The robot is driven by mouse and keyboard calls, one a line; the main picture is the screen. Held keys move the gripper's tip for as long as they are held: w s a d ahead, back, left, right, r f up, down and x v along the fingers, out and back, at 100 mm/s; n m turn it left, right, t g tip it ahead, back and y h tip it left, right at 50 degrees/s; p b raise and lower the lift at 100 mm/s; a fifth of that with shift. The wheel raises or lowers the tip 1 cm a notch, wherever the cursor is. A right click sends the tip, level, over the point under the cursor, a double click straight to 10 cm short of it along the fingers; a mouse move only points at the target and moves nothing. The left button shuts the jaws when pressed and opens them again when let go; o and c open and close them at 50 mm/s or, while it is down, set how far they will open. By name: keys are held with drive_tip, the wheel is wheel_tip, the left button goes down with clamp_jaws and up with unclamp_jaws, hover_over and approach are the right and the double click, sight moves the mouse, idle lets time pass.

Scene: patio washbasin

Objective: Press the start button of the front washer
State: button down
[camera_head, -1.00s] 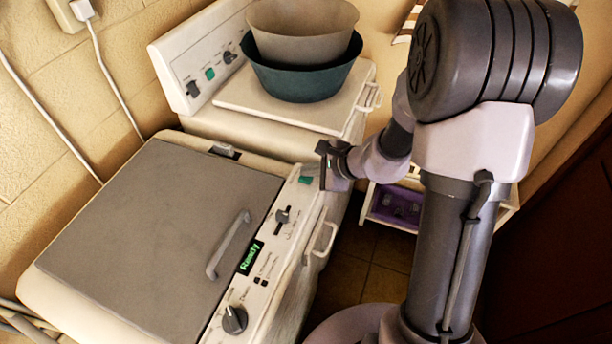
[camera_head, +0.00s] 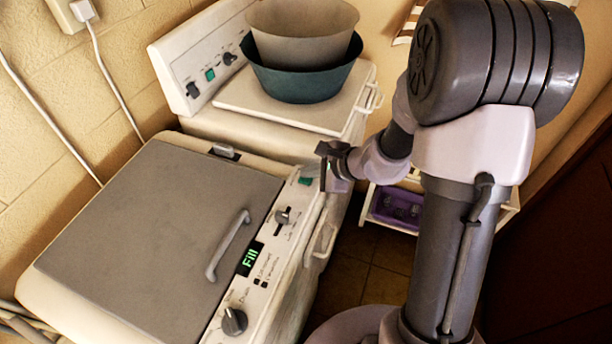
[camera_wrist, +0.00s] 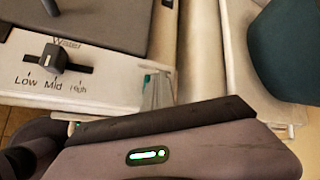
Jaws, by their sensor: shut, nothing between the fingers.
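The front washer (camera_head: 110,285) has a grey lid (camera_head: 160,230) that is closed and a white control panel along its right side. Its display (camera_head: 250,258) reads "Fill" in green. The green start button (camera_head: 306,181) is at the far end of this panel. My gripper (camera_head: 322,166) is shut and empty, just right of the button; I cannot tell whether they touch. In the wrist view the gripper (camera_wrist: 165,115) fills the lower part, and a sliver of the green button (camera_wrist: 149,78) shows beyond it.
A slider (camera_head: 283,216), a dial (camera_head: 234,320) and a lid handle (camera_head: 228,243) are on the front washer. A second washer (camera_head: 195,125) stands behind, with a grey basin (camera_head: 300,30) nested in a teal one (camera_head: 300,83). A low shelf (camera_head: 400,205) stands behind my arm.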

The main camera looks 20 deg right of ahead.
sight(309, 180)
drive_tip(key=shift+r+p, duration=0.4)
drive_tip(key=shift+r, duration=0.45)
wheel_tip(309, 180, up, 5)
drive_tip(key=p, duration=0.3)
drive_tip(key=shift+p, duration=0.4)
drive_tip(key=shift+b, duration=0.3)
